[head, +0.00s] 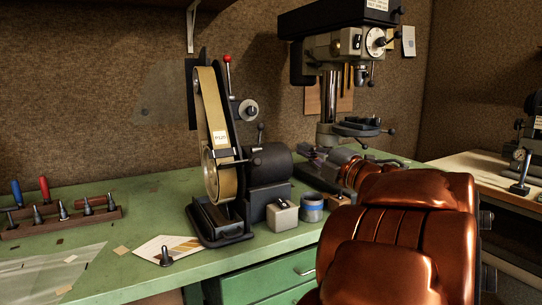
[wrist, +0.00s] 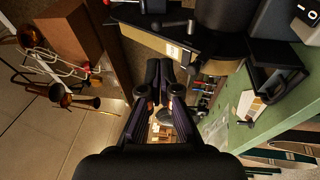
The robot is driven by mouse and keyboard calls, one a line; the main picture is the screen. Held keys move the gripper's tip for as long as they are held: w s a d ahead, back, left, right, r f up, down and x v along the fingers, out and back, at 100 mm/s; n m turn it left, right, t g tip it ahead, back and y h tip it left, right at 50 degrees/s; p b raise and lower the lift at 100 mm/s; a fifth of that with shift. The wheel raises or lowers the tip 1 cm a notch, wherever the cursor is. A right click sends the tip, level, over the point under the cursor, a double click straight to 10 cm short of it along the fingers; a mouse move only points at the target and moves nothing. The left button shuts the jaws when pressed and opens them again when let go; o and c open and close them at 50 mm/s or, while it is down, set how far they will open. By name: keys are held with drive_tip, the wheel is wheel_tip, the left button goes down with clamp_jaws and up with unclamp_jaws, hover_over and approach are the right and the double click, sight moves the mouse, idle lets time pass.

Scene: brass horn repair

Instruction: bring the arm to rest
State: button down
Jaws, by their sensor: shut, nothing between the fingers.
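My gripper (wrist: 159,72) shows in the middle of the wrist view. Its two dark fingers are together with nothing between them. It is clear of the green bench (wrist: 232,125), which lies to the right in that view. In the head view my copper-coloured arm fills the lower right, in front of the bench (head: 130,208); my gripper cannot be made out clearly there.
A belt sander (head: 222,150) stands mid-bench, with a small grey block (head: 282,216) and a blue-banded cup (head: 312,208) beside it. A drill press (head: 335,50) stands behind my arm. A tool rack (head: 60,218) sits left. Brass horns (wrist: 60,95) show left in the wrist view.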

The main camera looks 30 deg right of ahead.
drive_tip(key=w+d+f+m+g+h, duration=0.2)
drive_tip(key=d+f+m+h, duration=0.15)
drive_tip(key=m+h, duration=0.5)
wheel_tip(320, 180, down, 10)
drive_tip(key=s+m+g+h, duration=0.2)
drive_tip(key=m+g, duration=0.4)
drive_tip(key=m, duration=0.2)
drive_tip(key=s+a+f+m+g+y, duration=0.3)
drive_tip(key=s+a+f+g+y, duration=0.6)
drive_tip(key=s+a+f, duration=1.3)
drive_tip(key=s+a+g, duration=0.5)
drive_tip(key=s+a, duration=0.2)
drive_tip(key=a, duration=0.1)
drive_tip(key=s+p+v, duration=0.2)
drive_tip(key=p+v, duration=0.7)
drive_tip(key=s+r+p+v, duration=0.1)
drive_tip(key=s+p+v, duration=0.1)
drive_tip(key=p+v, duration=0.7)
drive_tip(key=shift+a+r+t, duration=0.25)
drive_tip(key=shift+r+t, duration=0.15)
drive_tip(key=shift+r, duration=0.05)
